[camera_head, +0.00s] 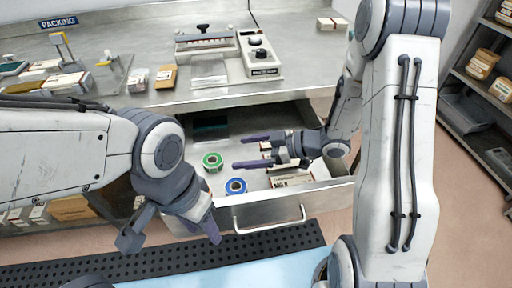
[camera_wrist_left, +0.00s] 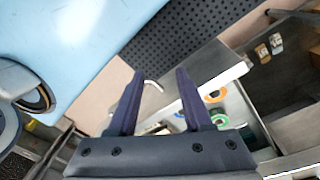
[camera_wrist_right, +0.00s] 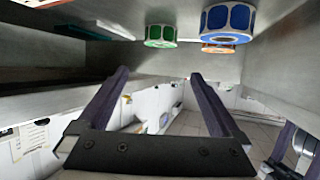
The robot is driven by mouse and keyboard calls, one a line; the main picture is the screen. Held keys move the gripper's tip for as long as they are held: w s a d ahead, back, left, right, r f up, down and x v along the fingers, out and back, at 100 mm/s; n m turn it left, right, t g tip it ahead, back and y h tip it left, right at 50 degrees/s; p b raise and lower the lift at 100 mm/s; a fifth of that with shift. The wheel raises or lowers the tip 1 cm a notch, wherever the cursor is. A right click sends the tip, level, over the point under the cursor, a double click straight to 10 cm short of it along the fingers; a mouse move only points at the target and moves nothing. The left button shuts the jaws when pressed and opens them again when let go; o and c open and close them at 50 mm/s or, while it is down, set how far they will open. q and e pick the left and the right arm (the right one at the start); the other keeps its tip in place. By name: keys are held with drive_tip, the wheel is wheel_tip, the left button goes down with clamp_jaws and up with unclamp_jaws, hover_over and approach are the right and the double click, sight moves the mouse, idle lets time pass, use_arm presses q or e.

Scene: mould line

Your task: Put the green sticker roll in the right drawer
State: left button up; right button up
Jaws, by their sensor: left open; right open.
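The green sticker roll (camera_head: 212,161) lies in the open drawer (camera_head: 262,217), toward its left side. It also shows in the right wrist view (camera_wrist_right: 160,36) and left wrist view (camera_wrist_left: 219,118). A blue roll (camera_head: 236,187) lies nearer the drawer front. My left gripper (camera_head: 172,238) is open and empty in front of the drawer, pointing down.
Small boxes (camera_head: 293,180) lie in the drawer's right part, and a dark flat item (camera_head: 210,128) lies at its back. A sealing machine (camera_head: 259,55) stands on the bench (camera_head: 120,45). A shelf rack (camera_head: 480,95) stands at the right. My left arm covers the bench's left front.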

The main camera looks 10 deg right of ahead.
drive_tip(key=shift+v, duration=1.5)
